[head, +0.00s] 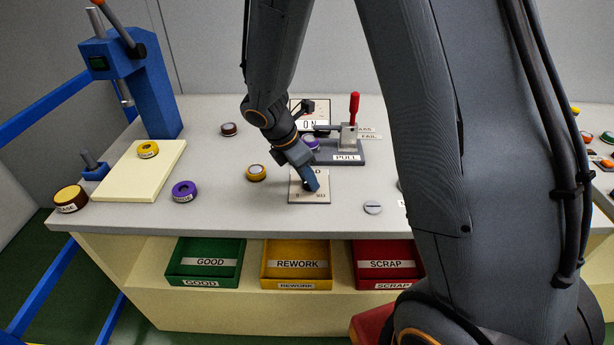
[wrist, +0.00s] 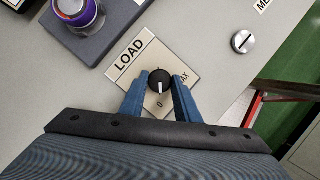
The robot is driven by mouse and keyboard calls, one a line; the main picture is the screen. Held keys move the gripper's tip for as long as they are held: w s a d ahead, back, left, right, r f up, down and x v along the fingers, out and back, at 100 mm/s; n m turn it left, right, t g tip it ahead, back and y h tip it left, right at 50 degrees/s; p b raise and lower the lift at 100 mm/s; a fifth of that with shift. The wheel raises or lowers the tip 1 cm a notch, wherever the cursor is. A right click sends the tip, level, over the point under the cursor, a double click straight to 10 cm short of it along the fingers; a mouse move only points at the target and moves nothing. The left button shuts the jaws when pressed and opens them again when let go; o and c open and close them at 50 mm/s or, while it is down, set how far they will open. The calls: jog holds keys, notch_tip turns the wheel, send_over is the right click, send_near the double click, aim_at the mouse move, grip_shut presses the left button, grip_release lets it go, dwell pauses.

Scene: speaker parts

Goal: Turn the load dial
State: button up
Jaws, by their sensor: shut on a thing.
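The load dial is a round black knob (wrist: 160,82) with a white pointer line. It sits on a beige plate (wrist: 128,64) marked LOAD, with 0 and MAX marks. In the wrist view the white line points down toward the 0 mark. My gripper (wrist: 159,86) has its two blue fingers on either side of the knob and is shut on it. In the head view the plate (head: 312,199) lies near the bench's front middle, and my gripper (head: 311,186) comes down over it. There the fingers mostly hide the knob.
Behind the plate stands a grey fixture (head: 345,157) marked PULL, with a red-handled lever. Green, yellow and red bins sit below the bench's front edge.

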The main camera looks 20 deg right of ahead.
jog(key=shift+m, duration=0.4)
jog(key=m+g+p, duration=0.1)
jog(key=m, duration=0.1)
jog(key=m+g+p, duration=0.1)
jog(key=m, duration=0.1)
jog(key=shift+w+m+p, duration=0.2)
jog(key=shift+m+p, duration=0.1)
jog(key=shift+m, duration=0.1)
jog(key=m+g, duration=0.1)
jog(key=m, duration=0.2)
jog(key=m+g+y+p, duration=0.1)
jog(key=m, duration=0.2)
jog(key=shift+w+d, duration=0.1)
jog(key=shift+w, duration=0.1)
jog(key=m+y, duration=0.1)
jog(key=m, duration=0.2)
jog(key=m+g+y, duration=0.1)
jog(key=m, duration=0.2)
jog(key=shift+w+d+m+g, duration=0.1)
jog(key=shift+d+m+g, duration=0.1)
jog(key=shift+m+g, duration=0.15)
jog(key=m+y+p, duration=0.1)
jog(key=m+y, duration=0.1)
jog(key=m, duration=0.3)
jog(key=shift+d+m, duration=0.15)
jog(key=shift+m, duration=0.1)
jog(key=shift+y, duration=0.3)
jog(key=o, duration=1)
jog(key=shift+o, duration=0.2)
